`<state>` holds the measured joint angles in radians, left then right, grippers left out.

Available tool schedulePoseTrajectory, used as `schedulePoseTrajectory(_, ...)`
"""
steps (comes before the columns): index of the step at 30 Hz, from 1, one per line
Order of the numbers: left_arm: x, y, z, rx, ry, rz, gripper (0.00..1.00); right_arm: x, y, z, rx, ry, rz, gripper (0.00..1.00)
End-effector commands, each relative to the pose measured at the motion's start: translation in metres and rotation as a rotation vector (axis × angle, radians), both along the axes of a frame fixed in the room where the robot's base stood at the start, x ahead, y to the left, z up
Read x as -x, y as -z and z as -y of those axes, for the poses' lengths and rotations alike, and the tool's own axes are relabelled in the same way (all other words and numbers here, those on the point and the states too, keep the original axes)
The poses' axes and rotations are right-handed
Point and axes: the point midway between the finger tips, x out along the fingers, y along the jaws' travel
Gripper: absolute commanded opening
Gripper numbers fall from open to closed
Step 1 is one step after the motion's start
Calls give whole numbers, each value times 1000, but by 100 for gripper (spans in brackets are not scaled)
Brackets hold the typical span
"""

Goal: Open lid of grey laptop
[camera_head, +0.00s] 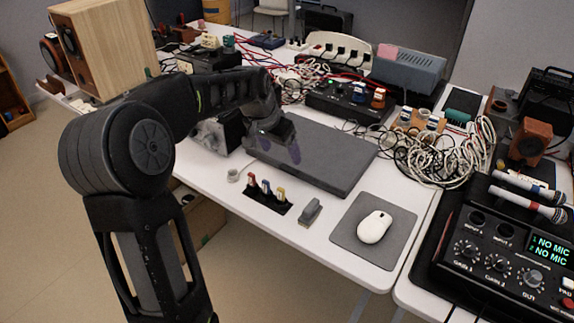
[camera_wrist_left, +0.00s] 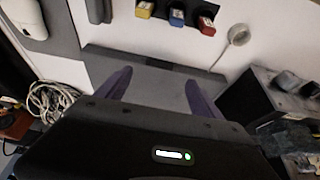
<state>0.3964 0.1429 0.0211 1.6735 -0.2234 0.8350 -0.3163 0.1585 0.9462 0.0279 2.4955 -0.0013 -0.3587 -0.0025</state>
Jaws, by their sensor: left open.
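The grey laptop (camera_head: 335,160) lies flat and shut on the white table, right of my left arm in the head view. In the left wrist view the laptop (camera_wrist_left: 155,88) shows between and beyond the fingers, with its darker edge strip facing the connectors. My left gripper (camera_head: 278,150) is over the left part of the laptop, its purple fingers pointing down. In the left wrist view the gripper (camera_wrist_left: 158,88) is open with nothing between the fingers. I cannot tell whether the fingertips touch the lid. My right gripper is not in view.
A white mouse (camera_head: 374,227) sits on a grey mat (camera_head: 352,238). Coloured connectors (camera_head: 267,190) and a small grey block (camera_head: 311,212) lie before the laptop. Tangled white cables (camera_head: 440,160) lie to its right. A black box with knobs (camera_head: 345,103) stands behind it.

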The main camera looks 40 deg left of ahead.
Motion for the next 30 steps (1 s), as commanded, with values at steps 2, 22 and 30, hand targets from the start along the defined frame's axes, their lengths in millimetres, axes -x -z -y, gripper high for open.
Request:
schedulePoseTrajectory(2, -1, 3, 0, 1, 0, -1, 76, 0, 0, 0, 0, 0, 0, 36)
schedulePoseTrajectory(22, -30, 72, 0, 0, 0, 0, 76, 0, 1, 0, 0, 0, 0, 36)
schedulePoseTrajectory(30, -30, 72, -1, 0, 0, 0, 74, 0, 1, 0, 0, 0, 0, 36)
